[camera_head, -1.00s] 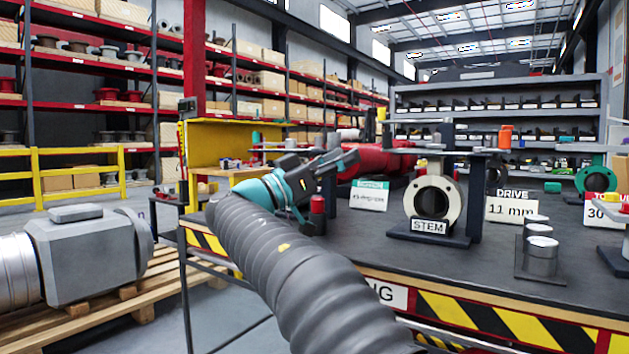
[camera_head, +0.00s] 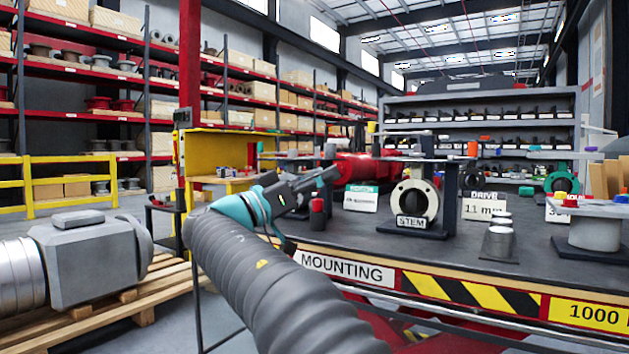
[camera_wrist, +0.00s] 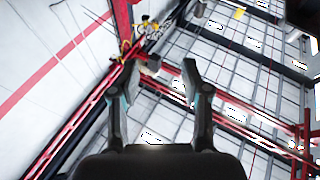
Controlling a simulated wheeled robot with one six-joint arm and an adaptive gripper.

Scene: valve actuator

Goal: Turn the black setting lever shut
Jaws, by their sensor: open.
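My gripper (camera_head: 322,179) shows in the head view over the left part of the workbench. In the wrist view its two fingers (camera_wrist: 160,70) are spread apart with nothing between them. I cannot pick out the black setting lever with certainty in either view. A red actuator body (camera_head: 368,168) lies on the bench behind my gripper. To its right a pale ring flange (camera_head: 433,196) stands upright on a dark stand marked STEM. The wrist view shows mostly roof, windows and beams, and none of the bench parts clearly.
The dark workbench (camera_head: 385,240) has a striped front edge. Metal cylinders (camera_head: 498,242) and a pale pedestal part (camera_head: 592,228) stand on its right. A grey valve body (camera_head: 85,252) lies on a pallet at the left. Grey shelves (camera_head: 480,103) stand behind the bench.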

